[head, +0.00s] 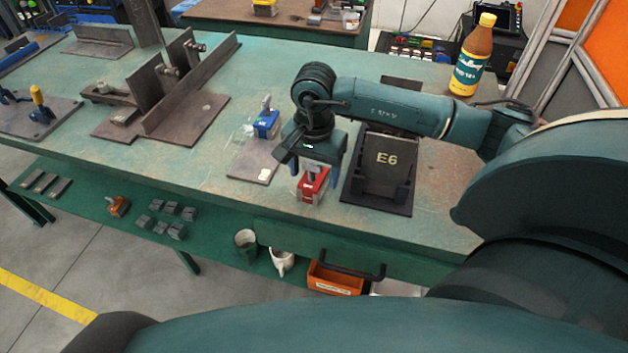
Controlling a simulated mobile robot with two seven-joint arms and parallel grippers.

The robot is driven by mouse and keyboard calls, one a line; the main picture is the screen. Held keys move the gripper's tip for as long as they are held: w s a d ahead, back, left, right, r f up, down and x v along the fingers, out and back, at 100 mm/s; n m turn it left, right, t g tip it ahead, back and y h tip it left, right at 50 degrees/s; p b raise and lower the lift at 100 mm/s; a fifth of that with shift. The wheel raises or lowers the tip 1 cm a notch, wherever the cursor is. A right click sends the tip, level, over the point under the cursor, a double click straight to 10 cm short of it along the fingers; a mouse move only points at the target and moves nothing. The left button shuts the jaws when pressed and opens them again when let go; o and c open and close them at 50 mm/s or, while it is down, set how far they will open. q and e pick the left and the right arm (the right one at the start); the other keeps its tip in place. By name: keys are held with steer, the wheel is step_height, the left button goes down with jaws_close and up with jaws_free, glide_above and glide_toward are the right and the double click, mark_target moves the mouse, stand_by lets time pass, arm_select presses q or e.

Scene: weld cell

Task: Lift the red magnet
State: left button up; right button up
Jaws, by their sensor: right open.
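The red magnet (311,185) stands on the green workbench, near its front edge, between a flat metal plate and a black holder marked E6. My right gripper (314,176) is directly above and around the red magnet, pointing down. Its fingers show on either side of the magnet's upper part, and they look open. Whether they touch the magnet cannot be told. The top of the magnet is partly hidden by the gripper body. My left gripper does not show.
A blue magnet (266,124) stands on the metal plate (252,163) to the left. The black E6 holder (378,197) is close on the right. A bottle (473,57) stands at the back right. Welded steel parts (183,115) fill the left. A lower shelf (95,203) holds small blocks.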

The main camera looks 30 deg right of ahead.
steer(key=shift+f, duration=0.6)
jaws_close()
steer(key=shift+w+r, duration=0.15)
stand_by(0.4)
